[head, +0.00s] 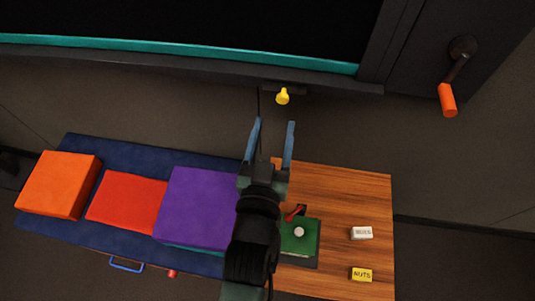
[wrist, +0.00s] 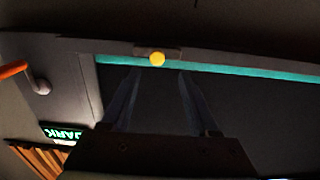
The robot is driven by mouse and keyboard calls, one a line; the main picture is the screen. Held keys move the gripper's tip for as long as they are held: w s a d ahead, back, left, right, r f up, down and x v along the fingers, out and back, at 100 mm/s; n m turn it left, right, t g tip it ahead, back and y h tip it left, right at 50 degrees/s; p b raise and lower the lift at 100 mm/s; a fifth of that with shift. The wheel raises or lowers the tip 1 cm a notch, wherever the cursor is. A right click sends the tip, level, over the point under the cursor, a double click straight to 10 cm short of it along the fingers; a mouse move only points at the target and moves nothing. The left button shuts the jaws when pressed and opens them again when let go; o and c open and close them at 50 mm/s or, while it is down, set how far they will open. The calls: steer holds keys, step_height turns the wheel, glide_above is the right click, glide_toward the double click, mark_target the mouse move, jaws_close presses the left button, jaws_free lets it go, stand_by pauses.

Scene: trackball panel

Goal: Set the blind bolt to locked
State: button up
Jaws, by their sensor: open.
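A small yellow knob (head: 282,97) hangs from a dark mount under the window frame; it looks like the blind bolt's handle. It also shows in the wrist view (wrist: 157,58), against the frame beside the teal strip. My gripper (head: 274,124) is open, its two blue fingers pointing up towards the knob. In the head view the fingertips lie just below the knob, with nothing between them. In the wrist view the knob appears just beyond the fingertips (wrist: 159,72), roughly centred between them. I cannot tell the bolt's state from these frames.
An orange-handled crank (head: 447,100) is at the upper right. Below are a wooden top (head: 340,190) with a green box (head: 306,240) and small labelled blocks, and a navy surface (head: 115,152) with orange, red and purple blocks. A lit green sign (wrist: 66,134) shows in the wrist view.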

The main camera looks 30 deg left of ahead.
steer(key=v, duration=0.6)
stand_by(0.5)
steer(key=w+d+r+t+h+p, duration=0.1)
steer(key=w+d+r+t, duration=0.15)
steer(key=r, duration=0.65)
steer(key=w+d+r+m+t+p, duration=0.1)
steer(key=w+r, duration=0.2)
steer(key=r, duration=0.6)
steer(key=w+d+r+t+h+p, duration=0.1)
steer(key=w+d+r, duration=0.15)
steer(key=r, duration=0.55)
steer(key=s+d+r+t+h+p, duration=0.1)
steer(key=s+d+r, duration=0.1)
steer(key=r, duration=0.7)
steer(key=s+d+r+m+t+h+p, duration=0.1)
steer(key=s+d+r+t, duration=0.1)
steer(key=r, duration=0.8)
steer(key=s+d+r+m+t+h+p, duration=0.1)
steer(key=d+r+t, duration=0.1)
steer(key=r, duration=0.7)
steer(key=shift+s+r, duration=0.2)
steer(key=shift+s, duration=0.2)
steer(key=shift+t, duration=0.25)
steer(key=shift+c, duration=0.2)
